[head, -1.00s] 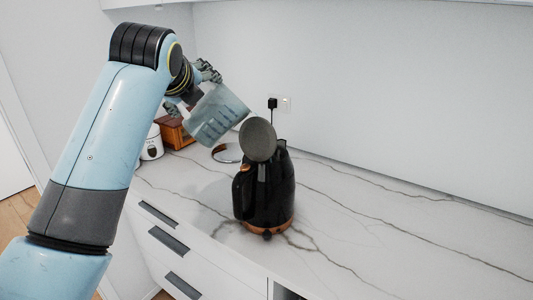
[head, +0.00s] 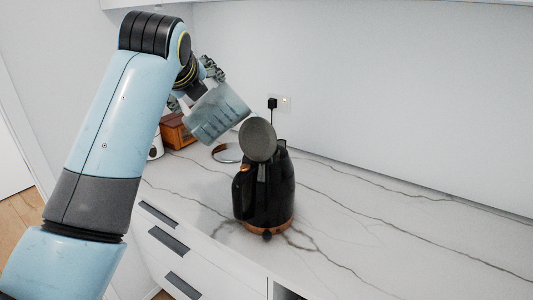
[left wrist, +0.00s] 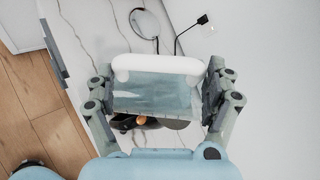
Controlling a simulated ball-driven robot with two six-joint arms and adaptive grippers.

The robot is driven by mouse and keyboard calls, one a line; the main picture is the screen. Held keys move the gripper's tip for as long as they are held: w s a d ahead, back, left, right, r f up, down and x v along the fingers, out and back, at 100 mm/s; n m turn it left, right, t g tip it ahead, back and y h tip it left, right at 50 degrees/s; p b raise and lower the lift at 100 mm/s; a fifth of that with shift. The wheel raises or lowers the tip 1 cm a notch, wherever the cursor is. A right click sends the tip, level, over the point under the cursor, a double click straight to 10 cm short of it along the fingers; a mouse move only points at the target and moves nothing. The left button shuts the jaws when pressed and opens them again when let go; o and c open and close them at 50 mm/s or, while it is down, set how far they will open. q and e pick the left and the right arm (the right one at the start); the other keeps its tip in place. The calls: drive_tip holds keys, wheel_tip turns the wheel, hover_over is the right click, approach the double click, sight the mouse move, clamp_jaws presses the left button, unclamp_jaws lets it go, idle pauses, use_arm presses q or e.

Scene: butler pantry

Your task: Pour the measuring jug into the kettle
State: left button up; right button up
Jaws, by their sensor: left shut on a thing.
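The measuring jug (head: 216,114) is clear and bluish, held tilted in the air to the upper left of the kettle, its mouth end toward the kettle. My left gripper (head: 199,82) is shut on it. In the left wrist view the jug (left wrist: 157,90) sits between the two fingers (left wrist: 157,98). The black kettle (head: 265,195) with a copper base stands upright on the counter, its round lid (head: 258,139) raised open. In the left wrist view the kettle (left wrist: 130,122) is mostly hidden behind the jug. I cannot tell whether liquid is flowing. My right gripper is not in view.
A wooden box (head: 176,131) and a white container (head: 155,147) stand behind my left arm. A round shiny plate-like object (head: 227,153) lies behind the kettle. A black plug (head: 272,103) is in the wall socket. The marble counter (head: 400,225) right of the kettle is clear.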

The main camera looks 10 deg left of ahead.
use_arm(q)
drive_tip(key=shift+w+d+r, duration=0.2)
drive_tip(key=shift+r, duration=0.3)
idle(0.9)
drive_tip(key=shift+r+m, duration=0.1)
drive_tip(key=shift+m, duration=0.2)
drive_tip(key=shift+w+d+r+m+g+y, duration=0.4)
drive_tip(key=shift+d+r+g+y, duration=0.1)
drive_tip(key=shift+r+g, duration=0.15)
idle(5.7)
